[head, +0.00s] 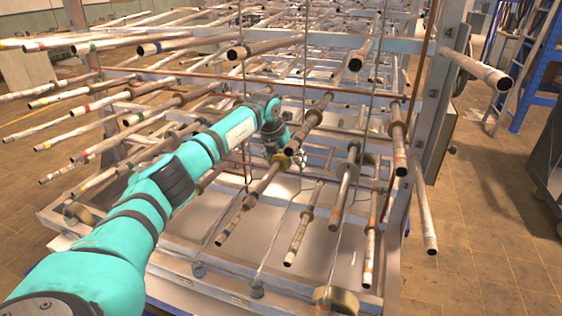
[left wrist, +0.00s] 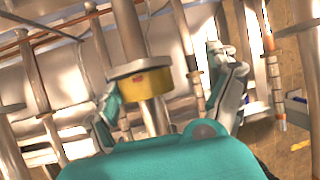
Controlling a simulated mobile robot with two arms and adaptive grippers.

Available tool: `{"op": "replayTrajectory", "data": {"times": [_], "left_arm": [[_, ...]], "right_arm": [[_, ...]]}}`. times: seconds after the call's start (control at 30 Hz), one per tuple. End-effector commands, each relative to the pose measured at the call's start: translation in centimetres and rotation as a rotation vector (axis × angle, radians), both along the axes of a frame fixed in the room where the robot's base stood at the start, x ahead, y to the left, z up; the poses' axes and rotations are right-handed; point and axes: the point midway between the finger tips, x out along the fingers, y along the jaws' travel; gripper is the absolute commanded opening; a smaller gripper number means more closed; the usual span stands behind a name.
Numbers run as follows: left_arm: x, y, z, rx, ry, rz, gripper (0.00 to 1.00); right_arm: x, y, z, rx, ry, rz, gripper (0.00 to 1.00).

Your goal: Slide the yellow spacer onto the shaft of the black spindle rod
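The yellow spacer (left wrist: 145,86) shows in the left wrist view as a thick yellow ring with a small red mark. It sits around a grey-brown rod (left wrist: 128,30). In the head view a yellowish ring (head: 281,160) shows beside my left gripper (head: 292,152). In the left wrist view my left gripper (left wrist: 165,80) is open, one finger on each side of the spacer. The spacer is nearer the left finger; I cannot tell whether they touch. I cannot tell which of the many rods is the black spindle rod. My right gripper is not in view.
A metal frame (head: 440,80) carries many rods pointing outward, close around my left arm. Thin vertical wires (head: 340,215) hang in front of it. A thick disc (head: 336,300) is at the lower front. The tiled floor (head: 480,220) at right is clear.

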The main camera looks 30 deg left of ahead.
Motion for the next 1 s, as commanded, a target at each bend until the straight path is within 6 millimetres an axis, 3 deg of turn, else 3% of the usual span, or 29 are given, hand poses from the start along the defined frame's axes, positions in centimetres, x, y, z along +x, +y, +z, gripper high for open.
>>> {"op": "replayTrajectory", "data": {"times": [0.03,0.37,0.73,1.0], "left_arm": [[0.6,0.9,0.7,0.014,-0.037,0.006,0.82],[0.2,0.9,1.5,0.022,-0.041,0.003,0.82],[-3.0,-0.4,7.0,0.021,-0.032,0.004,0.82],[-4.6,-1.0,8.9,0.022,-0.019,0.007,0.82]], "right_arm": [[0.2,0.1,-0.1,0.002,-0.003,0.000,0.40],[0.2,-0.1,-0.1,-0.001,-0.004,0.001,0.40],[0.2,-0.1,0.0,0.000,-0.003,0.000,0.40],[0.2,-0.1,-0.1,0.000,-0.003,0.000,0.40]]}}
